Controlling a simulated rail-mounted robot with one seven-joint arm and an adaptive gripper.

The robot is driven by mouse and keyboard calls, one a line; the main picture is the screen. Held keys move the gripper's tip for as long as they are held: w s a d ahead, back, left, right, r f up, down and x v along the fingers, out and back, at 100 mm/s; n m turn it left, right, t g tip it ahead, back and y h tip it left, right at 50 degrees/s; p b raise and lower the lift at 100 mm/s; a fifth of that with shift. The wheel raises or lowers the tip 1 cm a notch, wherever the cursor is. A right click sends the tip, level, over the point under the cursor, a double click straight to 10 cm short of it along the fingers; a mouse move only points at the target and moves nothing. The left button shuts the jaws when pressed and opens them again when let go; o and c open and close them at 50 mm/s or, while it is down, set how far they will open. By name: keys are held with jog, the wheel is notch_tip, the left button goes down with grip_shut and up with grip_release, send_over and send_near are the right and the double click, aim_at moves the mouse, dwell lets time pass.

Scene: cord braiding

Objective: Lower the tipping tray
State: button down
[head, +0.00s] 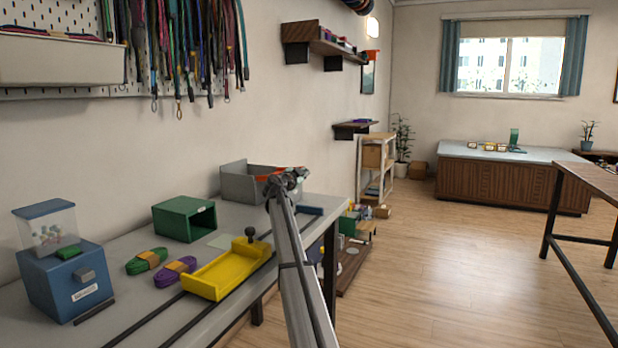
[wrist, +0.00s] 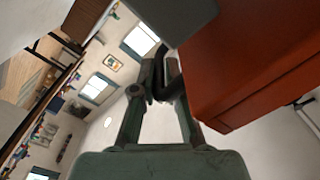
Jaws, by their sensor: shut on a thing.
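An orange-red tray (head: 263,178) shows as a thin strip inside the open grey bin (head: 238,187) at the bench's far end. In the wrist view the orange-red tray (wrist: 245,75) fills the upper right, close up and tilted in the picture. My gripper (head: 290,176) is at the right side of the grey bin, beside the tray. In the wrist view my gripper (wrist: 163,85) is shut on a small dark handle (wrist: 172,68) next to the tray. The fingers hide part of the handle, and its joint to the tray is unclear.
On the bench (head: 130,260) stand a yellow tray (head: 212,279) with a black knob, a green box (head: 184,219), a blue dispenser (head: 68,283), and green (head: 146,261) and purple (head: 175,271) cord bundles. Cords hang on the wall. Floor to the right is open.

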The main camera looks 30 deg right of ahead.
jog(key=shift+a+f, duration=0.3)
jog(key=shift+a, duration=0.05)
jog(key=c, duration=1.2)
grip_release()
jog(key=shift+r, duration=0.45)
jog(key=r, duration=0.8)
jog(key=shift+s+d+r, duration=0.1)
jog(key=shift+d+r, duration=0.15)
jog(key=shift+r, duration=0.1)
jog(key=shift+d+r, duration=0.15)
jog(key=shift+r, duration=0.1)
jog(key=shift+s, duration=0.1)
